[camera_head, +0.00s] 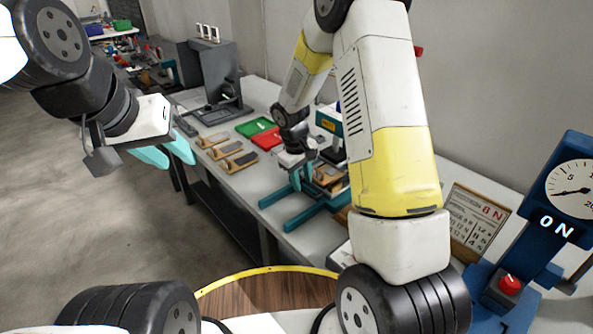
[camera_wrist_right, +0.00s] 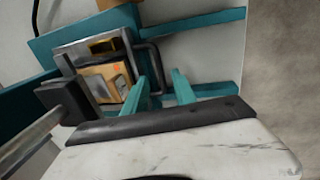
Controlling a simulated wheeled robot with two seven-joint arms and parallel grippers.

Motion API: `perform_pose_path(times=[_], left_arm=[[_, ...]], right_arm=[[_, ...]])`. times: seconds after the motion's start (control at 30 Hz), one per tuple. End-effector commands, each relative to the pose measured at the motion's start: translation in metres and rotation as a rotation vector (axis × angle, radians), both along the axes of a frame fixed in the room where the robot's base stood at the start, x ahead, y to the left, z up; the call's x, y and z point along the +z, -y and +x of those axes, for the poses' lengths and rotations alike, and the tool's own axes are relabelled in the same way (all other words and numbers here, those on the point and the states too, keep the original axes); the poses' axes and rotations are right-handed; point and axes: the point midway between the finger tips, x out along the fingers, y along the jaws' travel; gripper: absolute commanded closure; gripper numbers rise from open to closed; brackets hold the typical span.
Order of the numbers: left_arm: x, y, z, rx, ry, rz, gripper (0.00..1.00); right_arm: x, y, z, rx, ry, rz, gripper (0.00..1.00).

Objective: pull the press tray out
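The teal press (camera_head: 309,207) stands on the bench in the head view, partly hidden by my right arm. In the right wrist view its tray (camera_wrist_right: 66,53) is a grey metal frame holding a tan and yellow piece (camera_wrist_right: 108,84). A black bracket handle (camera_wrist_right: 153,50) is on the tray's side facing the gripper. My right gripper (camera_wrist_right: 160,76) is open, its two teal fingers apart at the handle. The handle's lower part appears to run between the fingertips; contact cannot be told. My left gripper (camera_head: 180,163) is open and empty, left of the bench.
A green tray (camera_head: 254,127) and a red tray (camera_head: 267,140) lie on the bench behind the press, with several tan-and-grey pieces (camera_head: 227,149) to their left. A blue gauge stand (camera_head: 545,215) with a red button is at the right.

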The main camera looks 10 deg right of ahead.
Motion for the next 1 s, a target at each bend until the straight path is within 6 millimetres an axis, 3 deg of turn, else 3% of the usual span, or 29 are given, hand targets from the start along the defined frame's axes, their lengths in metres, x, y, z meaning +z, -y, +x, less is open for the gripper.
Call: perform_pose_path(times=[0.2,0.5,0.67,1.0], left_arm=[[0.0,0.0,0.0,0.0,0.0,0.0,0.64],[0.0,0.0,0.0,0.0,0.0,0.0,0.64],[0.0,0.0,0.0,0.0,0.0,0.0,0.64],[0.0,0.0,0.0,0.0,0.0,0.0,0.64]], right_arm=[[-0.021,0.003,0.002,0.0,-0.001,0.0,0.67],[-0.024,0.004,0.002,-0.001,0.0,0.0,0.67],[-0.024,0.004,0.002,-0.001,0.0,0.0,0.99],[-0.023,0.003,0.002,-0.001,0.0,0.0,1.0]])
